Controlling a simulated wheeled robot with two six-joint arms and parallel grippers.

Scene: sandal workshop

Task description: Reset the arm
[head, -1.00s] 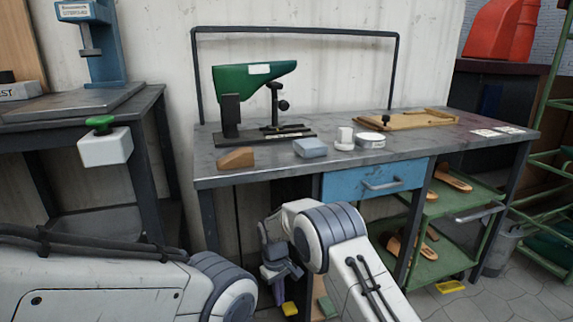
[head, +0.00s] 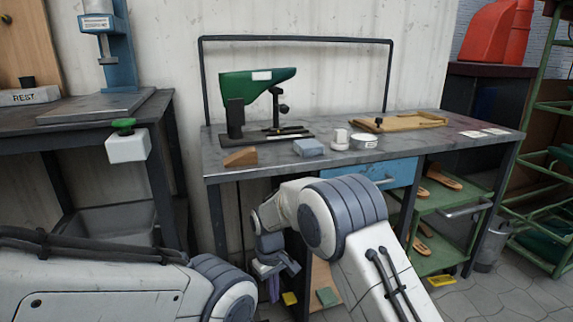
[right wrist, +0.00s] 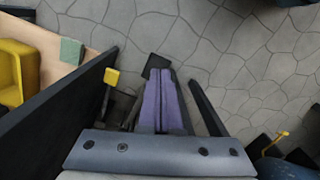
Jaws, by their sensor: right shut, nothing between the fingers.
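My right gripper (head: 273,288) hangs low in front of the workbench (head: 225,166), below its top and left of the blue drawer. In the right wrist view its two purple fingers (right wrist: 161,98) lie together, shut and empty, above the tiled floor. The right arm comes in from the lower right and bends at a grey-banded joint. My left arm (head: 110,285) lies along the lower left. Its gripper is outside the view.
The bench carries a green machine (head: 252,84), a wooden block (head: 241,157), a blue-grey block (head: 308,148) and a wooden tray (head: 436,121). A green rack (head: 440,258) holds sandals. A yellow bin (right wrist: 18,72) and a green block (right wrist: 71,51) lie near the right gripper.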

